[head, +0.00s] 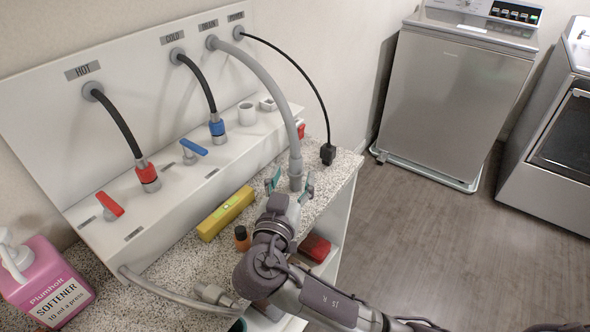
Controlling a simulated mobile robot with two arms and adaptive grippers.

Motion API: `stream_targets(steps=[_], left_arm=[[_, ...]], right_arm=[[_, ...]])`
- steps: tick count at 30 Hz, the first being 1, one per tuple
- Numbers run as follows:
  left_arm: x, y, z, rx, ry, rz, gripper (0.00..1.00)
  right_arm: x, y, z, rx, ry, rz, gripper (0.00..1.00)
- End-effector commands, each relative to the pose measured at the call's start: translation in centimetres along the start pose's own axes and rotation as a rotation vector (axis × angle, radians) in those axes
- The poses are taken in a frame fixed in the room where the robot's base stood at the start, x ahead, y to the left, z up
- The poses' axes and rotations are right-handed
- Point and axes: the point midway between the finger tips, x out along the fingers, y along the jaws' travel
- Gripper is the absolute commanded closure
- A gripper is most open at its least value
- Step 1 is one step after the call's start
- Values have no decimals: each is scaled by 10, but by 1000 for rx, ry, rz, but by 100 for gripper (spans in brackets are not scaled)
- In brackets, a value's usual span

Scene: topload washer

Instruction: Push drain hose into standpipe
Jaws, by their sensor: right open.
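The grey drain hose (275,92) leaves the panel under the DRAIN label and arches down to the right. Its lower end hangs over the counter, away from the white pipe opening. A short white upright pipe (247,114), which looks like the standpipe, stands on the ledge left of the hose, its top open. My right gripper (291,183) is open at the hose's lower end, with one teal-padded finger on each side of it. I cannot tell whether the fingers touch the hose. My left gripper is not in view.
Hot hose (118,125) and cold hose (198,80) run to valves on the ledge. A black power cord (300,70) ends in a plug (327,153). A yellow level (225,213), small bottle (242,238) and pink softener jug (50,285) are on the counter. A washer (455,100) stands beyond.

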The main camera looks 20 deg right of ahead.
Motion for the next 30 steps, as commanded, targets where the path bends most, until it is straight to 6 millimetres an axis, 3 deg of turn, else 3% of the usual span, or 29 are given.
stream_targets(steps=[8,16,26,30], left_arm=[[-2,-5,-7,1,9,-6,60],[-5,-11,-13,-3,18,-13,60],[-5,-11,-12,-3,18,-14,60],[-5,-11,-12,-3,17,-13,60]], right_arm=[[24,-2,0,-2,1,1,39],[62,-8,4,-3,2,0,39],[69,-8,5,-1,-2,-2,39],[68,-8,5,-1,-2,-1,62]])
